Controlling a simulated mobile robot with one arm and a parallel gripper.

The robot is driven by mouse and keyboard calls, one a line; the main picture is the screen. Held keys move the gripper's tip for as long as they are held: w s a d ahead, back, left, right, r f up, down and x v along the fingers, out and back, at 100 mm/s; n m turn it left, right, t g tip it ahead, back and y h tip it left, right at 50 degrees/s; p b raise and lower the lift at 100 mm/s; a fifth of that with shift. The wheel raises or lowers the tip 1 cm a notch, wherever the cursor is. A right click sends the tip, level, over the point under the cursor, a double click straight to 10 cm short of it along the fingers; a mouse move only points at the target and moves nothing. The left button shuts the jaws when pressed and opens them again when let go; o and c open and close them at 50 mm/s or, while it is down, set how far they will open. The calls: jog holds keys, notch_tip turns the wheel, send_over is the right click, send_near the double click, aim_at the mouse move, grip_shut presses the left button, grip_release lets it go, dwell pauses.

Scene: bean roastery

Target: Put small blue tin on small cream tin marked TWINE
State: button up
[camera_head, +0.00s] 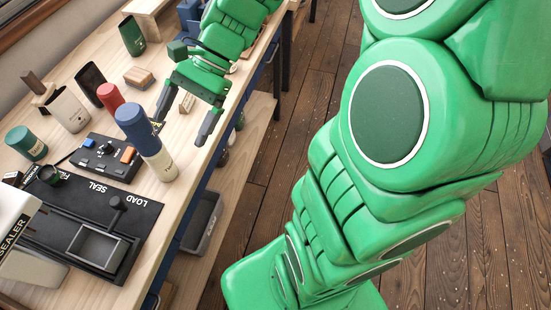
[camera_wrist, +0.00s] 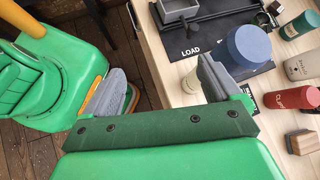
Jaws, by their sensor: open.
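The small blue tin (camera_head: 136,124) stands upright on top of the small cream tin (camera_head: 162,167) near the bench's right edge; the two look in line. The cream tin's lettering is too small to read. In the wrist view the blue tin (camera_wrist: 246,48) shows large beyond one finger, which hides part of the stack; the cream tin (camera_wrist: 190,78) shows lower left of it. My gripper (camera_head: 181,132) is open and empty, beside the stack on its upper right in the head view. In the wrist view the stack lies outside the gap of the gripper (camera_wrist: 160,68), by the right-hand finger.
A red tin (camera_head: 110,98), a control box (camera_head: 104,157) and a cream canister (camera_head: 68,110) stand close left of the stack. The black sealing board (camera_head: 85,215) lies in front. A wooden block (camera_head: 139,77) lies behind. The bench edge drops off to the right.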

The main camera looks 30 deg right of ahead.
jog(key=s+d+f+n+t+h, duration=0.1)
jog(key=s+d+n+h, duration=0.8)
jog(key=s, duration=0.7)
jog(key=shift+d+f+n+t, duration=0.4)
jog(key=shift+d+n, duration=0.4)
jog(key=shift+d, duration=0.35)
